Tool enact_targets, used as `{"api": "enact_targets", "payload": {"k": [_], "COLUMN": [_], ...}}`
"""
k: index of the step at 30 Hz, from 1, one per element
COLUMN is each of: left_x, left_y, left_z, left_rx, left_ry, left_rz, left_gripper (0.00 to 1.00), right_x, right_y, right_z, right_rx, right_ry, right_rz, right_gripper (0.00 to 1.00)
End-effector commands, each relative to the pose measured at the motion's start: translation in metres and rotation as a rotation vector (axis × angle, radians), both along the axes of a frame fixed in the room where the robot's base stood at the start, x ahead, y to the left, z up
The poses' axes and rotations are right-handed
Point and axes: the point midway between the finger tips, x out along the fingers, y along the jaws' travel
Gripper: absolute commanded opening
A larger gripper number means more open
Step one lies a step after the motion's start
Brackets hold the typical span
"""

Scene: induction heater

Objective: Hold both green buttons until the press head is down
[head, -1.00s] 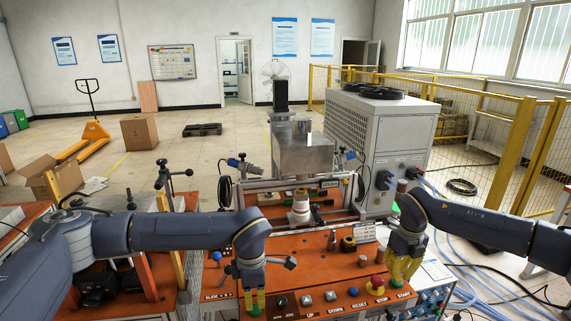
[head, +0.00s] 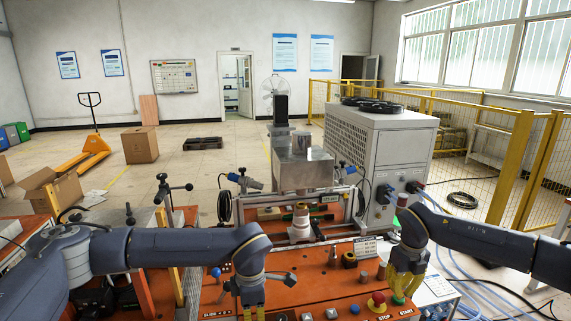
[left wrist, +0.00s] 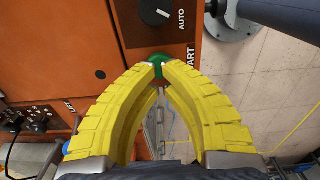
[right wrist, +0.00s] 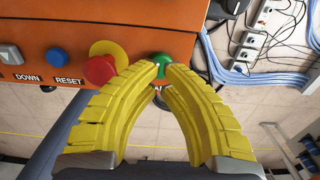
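In the left wrist view a green button (left wrist: 158,64) sits on the orange panel (left wrist: 45,70). My left gripper (left wrist: 158,70) has its yellow fingertips together over it and partly covers it. In the right wrist view another green button (right wrist: 163,62) sits near the panel edge. My right gripper (right wrist: 162,70) has its fingertips together at it and partly covers it. Whether either button is pressed in cannot be told. In the head view a metal box (head: 303,173) hangs on a dark post (head: 281,106) above a pale cone-shaped piece (head: 301,222). The press head cannot be singled out.
A red stop button (right wrist: 99,70) with a yellow collar and a blue reset button (right wrist: 56,57) stand left of the right gripper. A black selector knob (left wrist: 156,12) is near the left gripper. A large grey cabinet (head: 392,145) stands behind the panel.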

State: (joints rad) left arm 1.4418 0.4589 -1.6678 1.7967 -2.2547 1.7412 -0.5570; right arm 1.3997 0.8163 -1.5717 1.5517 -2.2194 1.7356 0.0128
Motion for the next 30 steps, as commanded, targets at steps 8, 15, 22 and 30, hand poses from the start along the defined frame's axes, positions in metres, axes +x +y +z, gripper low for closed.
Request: {"api": "enact_targets", "payload": {"k": [8,15,22,30], "left_x": [0.0000,-0.0001,-0.0002,-0.0001], "left_y": [0.0000,0.0000,0.0000,0.0000], "left_z": [0.0000,-0.0008,-0.0077,-0.0098], "left_rx": [0.000,0.000,0.000,0.000], "left_ry": [0.000,0.000,0.000,0.000], "left_rz": [0.000,0.000,-0.001,0.000], "left_gripper": [0.00,0.00,0.00,0.00], "right_x": [0.0000,0.0000,0.0000,0.0000], "right_y": [0.0000,-0.0001,0.0000,0.0000], "right_z": [0.0000,0.0000,0.0000,0.0000], "right_rx": [0.000,0.000,0.000,0.000], "right_ry": [0.000,0.000,0.000,0.000], "right_rz": [0.000,0.000,0.000,0.000], "right_gripper": [0.00,0.00,0.00,0.00]}}
